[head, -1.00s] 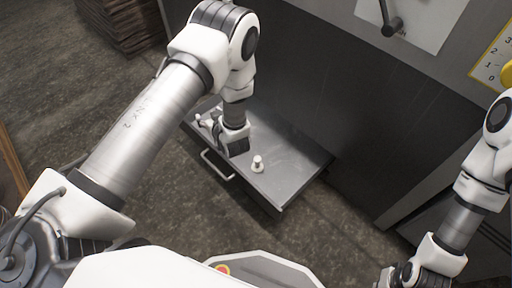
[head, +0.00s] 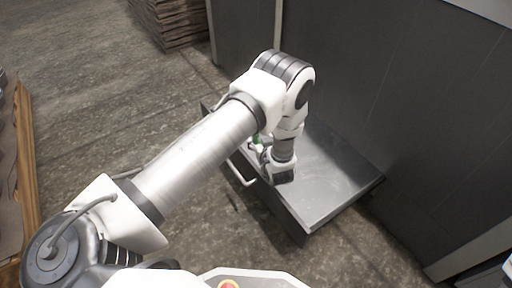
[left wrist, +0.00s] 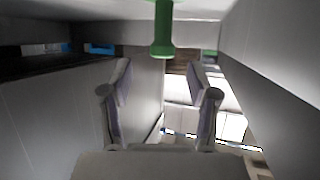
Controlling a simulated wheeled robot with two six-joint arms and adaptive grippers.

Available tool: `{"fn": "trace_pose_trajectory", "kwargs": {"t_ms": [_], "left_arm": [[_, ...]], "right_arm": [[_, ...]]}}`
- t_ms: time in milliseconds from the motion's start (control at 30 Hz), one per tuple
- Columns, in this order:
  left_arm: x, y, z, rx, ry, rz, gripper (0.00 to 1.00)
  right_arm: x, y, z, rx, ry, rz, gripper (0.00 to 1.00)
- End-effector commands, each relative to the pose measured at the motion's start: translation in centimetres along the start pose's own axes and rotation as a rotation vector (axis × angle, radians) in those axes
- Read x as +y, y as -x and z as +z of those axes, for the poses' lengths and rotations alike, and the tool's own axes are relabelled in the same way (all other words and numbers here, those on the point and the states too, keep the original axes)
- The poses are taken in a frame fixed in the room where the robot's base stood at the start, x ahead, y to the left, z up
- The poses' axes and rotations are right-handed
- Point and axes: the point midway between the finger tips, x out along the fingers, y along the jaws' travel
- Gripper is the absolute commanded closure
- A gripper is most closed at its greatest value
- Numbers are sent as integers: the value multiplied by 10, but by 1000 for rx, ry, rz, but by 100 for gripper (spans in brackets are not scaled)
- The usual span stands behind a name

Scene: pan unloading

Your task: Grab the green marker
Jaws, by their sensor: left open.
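The green marker (left wrist: 163,30) shows at the top middle of the left wrist view. Its wider lower end hangs down, centred between my two fingers and beyond them, apart from both. In the head view a small green patch (head: 256,139) shows beside my left forearm and may be the marker. My left gripper (left wrist: 160,95) is open with nothing between its fingers. In the head view my left gripper (head: 282,172) is low over the front part of a grey metal drawer-like surface (head: 335,178), its fingertips hidden.
The metal surface has a bar handle (head: 240,174) on its front side and stands against a dark panel (head: 385,95). Its right part is bare. A brown stack (head: 172,22) stands at the back left. Open floor (head: 100,110) lies to the left.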

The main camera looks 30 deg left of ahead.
Motion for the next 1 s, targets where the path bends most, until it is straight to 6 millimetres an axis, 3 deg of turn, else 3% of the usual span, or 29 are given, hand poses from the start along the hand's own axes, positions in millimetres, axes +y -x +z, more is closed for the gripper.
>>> {"fn": "trace_pose_trajectory", "kwargs": {"t_ms": [300, 500, 567, 667, 700, 1000], "left_arm": [[0, -49, 3, 0, 3, -1, 40], [0, -49, -1, -1, -1, 0, 40], [0, -49, -1, -1, -1, 0, 58], [0, -49, -1, -1, -1, 0, 93], [0, -49, -1, -1, -1, 0, 100], [0, -48, -2, 0, 0, 0, 100]], "right_arm": [[0, -38, -10, 31, 14, 4, 100], [0, -35, -11, 33, 15, 4, 100], [0, -35, -11, 33, 15, 4, 100], [0, -35, -11, 33, 15, 4, 100], [0, -35, -11, 32, 15, 4, 100], [0, -34, -10, 32, 15, 4, 100]]}}
